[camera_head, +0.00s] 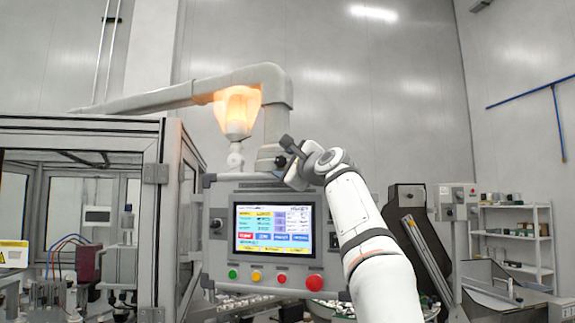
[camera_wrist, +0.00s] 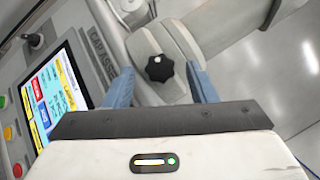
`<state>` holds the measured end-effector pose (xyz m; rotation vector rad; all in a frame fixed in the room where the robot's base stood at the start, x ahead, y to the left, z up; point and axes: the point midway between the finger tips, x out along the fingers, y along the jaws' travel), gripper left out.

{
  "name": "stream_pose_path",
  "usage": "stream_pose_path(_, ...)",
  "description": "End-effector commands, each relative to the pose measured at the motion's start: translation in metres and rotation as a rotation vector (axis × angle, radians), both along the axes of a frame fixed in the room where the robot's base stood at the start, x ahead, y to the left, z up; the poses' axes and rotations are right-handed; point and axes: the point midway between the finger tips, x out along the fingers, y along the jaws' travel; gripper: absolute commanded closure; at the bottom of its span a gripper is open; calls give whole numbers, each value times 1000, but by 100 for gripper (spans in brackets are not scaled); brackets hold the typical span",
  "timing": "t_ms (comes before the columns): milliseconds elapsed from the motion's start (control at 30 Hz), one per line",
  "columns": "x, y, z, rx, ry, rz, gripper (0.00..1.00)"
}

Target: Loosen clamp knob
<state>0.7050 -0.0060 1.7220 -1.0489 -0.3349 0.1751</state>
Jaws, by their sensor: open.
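The clamp knob (camera_wrist: 160,68) is a black, lobed knob with a pale centre, on the grey clamp collar (camera_wrist: 148,42) of the support arm in the wrist view. My gripper (camera_wrist: 163,84) is open, with one blue finger on each side of the knob in that picture. Gaps show between the fingers and the knob, and I cannot tell the depth between them. In the head view my gripper (camera_head: 287,148) is at the column base above the control panel. The small dark knob (camera_head: 280,161) shows just beside it, partly hidden.
The control panel (camera_head: 217,272) with its lit screen (camera_head: 273,229) and coloured buttons hangs below my gripper. The thick support arm (camera_head: 276,115) rises behind it, with a glowing orange lamp (camera_head: 237,109) to the left. A framed enclosure (camera_head: 150,215) stands at left.

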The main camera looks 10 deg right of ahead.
Motion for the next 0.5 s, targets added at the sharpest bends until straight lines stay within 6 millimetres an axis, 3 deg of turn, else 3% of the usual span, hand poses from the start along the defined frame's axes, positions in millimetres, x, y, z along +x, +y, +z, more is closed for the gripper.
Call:
stream_pose_path(167,-15,-5,-6,1,-1,-2,48)
stream_pose_path(500,-64,-21,-16,0,0,-2,48)
